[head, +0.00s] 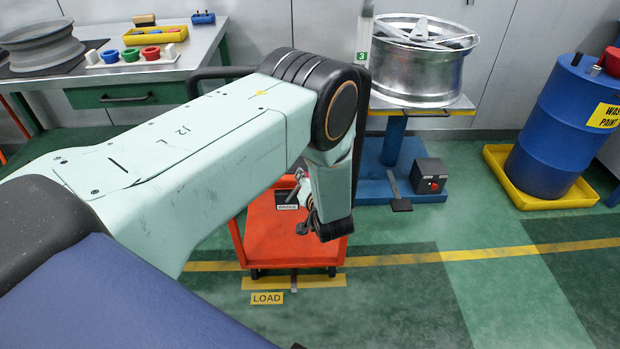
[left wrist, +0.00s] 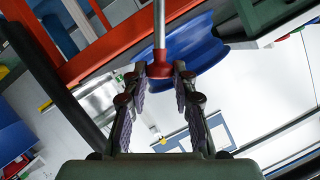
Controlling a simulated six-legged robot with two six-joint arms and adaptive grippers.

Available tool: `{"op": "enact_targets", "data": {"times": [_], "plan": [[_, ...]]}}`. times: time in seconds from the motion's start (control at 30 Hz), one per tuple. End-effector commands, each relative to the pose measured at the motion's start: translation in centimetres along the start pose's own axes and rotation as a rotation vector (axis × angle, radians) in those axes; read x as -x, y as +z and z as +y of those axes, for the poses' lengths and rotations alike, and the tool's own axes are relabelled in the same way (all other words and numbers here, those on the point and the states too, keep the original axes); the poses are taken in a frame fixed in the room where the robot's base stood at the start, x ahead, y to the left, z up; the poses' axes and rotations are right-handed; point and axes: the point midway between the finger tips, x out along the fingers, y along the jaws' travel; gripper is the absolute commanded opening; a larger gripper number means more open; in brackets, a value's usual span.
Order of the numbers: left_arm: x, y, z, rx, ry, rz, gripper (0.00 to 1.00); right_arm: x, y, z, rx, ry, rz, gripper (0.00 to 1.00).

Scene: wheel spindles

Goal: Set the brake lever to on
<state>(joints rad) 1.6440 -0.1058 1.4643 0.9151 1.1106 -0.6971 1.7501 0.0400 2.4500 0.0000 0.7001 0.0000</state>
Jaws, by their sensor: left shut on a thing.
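The brake lever (left wrist: 159,28) shows in the left wrist view as a grey rod with a red knob at its end. My left gripper (left wrist: 162,72) has its two fingers on either side of the knob and is shut on it. In the head view my left gripper (head: 303,200) is over the orange cart (head: 285,244), beside a small dark plate with white lettering (head: 287,207). My own arm and wrist cover much of this spot, so the lever's setting cannot be told there. My right gripper is not in view.
The cart stands on the floor by a yellow LOAD mark (head: 267,298). A workbench (head: 130,70) is at left, a blue drum (head: 560,125) at right.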

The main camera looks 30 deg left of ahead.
Motion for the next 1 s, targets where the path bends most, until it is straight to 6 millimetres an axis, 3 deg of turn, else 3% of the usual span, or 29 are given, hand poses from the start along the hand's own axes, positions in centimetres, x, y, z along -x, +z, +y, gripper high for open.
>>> {"op": "enact_targets", "data": {"times": [0.6, 0.63, 0.87, 1.0], "plan": [[-0.05, 0.11, -0.06, -0.023, -0.006, 0.004, 0.0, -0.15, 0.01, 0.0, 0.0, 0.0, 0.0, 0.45], [-0.05, 0.1, -0.05, -0.023, -0.006, 0.004, 0.28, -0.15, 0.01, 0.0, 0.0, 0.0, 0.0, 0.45], [-0.04, 0.09, 0.0, -0.021, -0.007, 0.003, 0.48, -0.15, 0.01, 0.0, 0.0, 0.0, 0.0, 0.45], [-0.03, 0.06, 0.05, -0.021, -0.008, 0.002, 0.48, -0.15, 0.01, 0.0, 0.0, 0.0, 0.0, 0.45]]}}
